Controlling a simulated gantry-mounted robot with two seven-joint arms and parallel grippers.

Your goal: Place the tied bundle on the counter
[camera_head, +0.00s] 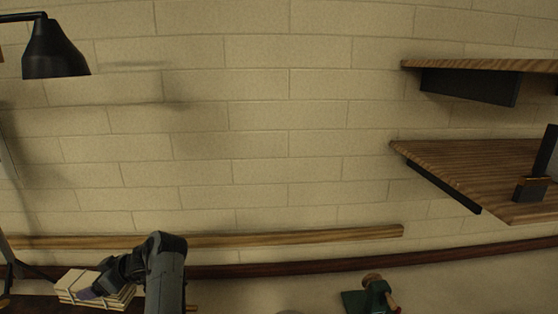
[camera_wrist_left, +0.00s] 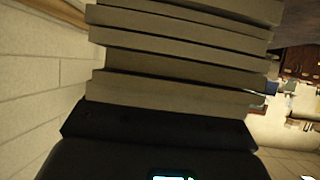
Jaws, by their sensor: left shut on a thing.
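The tied bundle (camera_head: 68,281), a stack of several flat cream pieces, is at the lower left in the head view. My left gripper (camera_head: 95,289) is shut on it from the right side. The bundle's layers (camera_wrist_left: 185,45) fill the top of the left wrist view, close against the dark gripper body (camera_wrist_left: 150,128); the fingertips are hidden there. A dark surface (camera_head: 30,304), which looks like the counter, shows at the lower left edge. I cannot tell whether the bundle touches it. My right gripper is not in view.
A black lamp (camera_head: 54,52) hangs at the upper left. Two wooden shelves (camera_head: 480,160) jut from the brick wall at the right. A wooden rail (camera_head: 300,237) runs along the wall. A green object (camera_head: 368,298) stands at the bottom, right of centre.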

